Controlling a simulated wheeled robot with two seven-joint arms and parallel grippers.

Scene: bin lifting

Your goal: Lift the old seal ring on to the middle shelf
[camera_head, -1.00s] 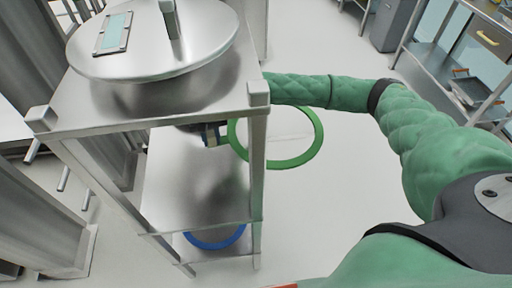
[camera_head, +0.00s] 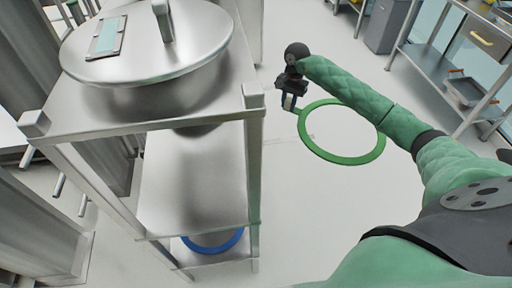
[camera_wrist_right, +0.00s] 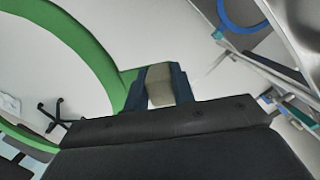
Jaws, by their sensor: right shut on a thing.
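A green ring (camera_head: 350,161) hangs in the air to the right of the steel shelf unit, clear of its right post. My right gripper (camera_head: 290,102) is shut on the ring's left edge. In the right wrist view the fingers (camera_wrist_right: 160,86) close at the ring's edge, and the green ring (camera_wrist_right: 88,42) curves off to the left. The middle shelf (camera_head: 190,185) of the unit is bare where it shows. A blue ring (camera_head: 213,248) lies on the bottom shelf, partly hidden by the middle one. My left gripper is not in view.
A large round steel lid (camera_head: 200,45) covers a vessel on the unit's top. The unit's right front post (camera_head: 254,160) stands between the shelf and my right gripper. A side rack (camera_head: 445,75) with a tray stands at the far right. Open floor lies between.

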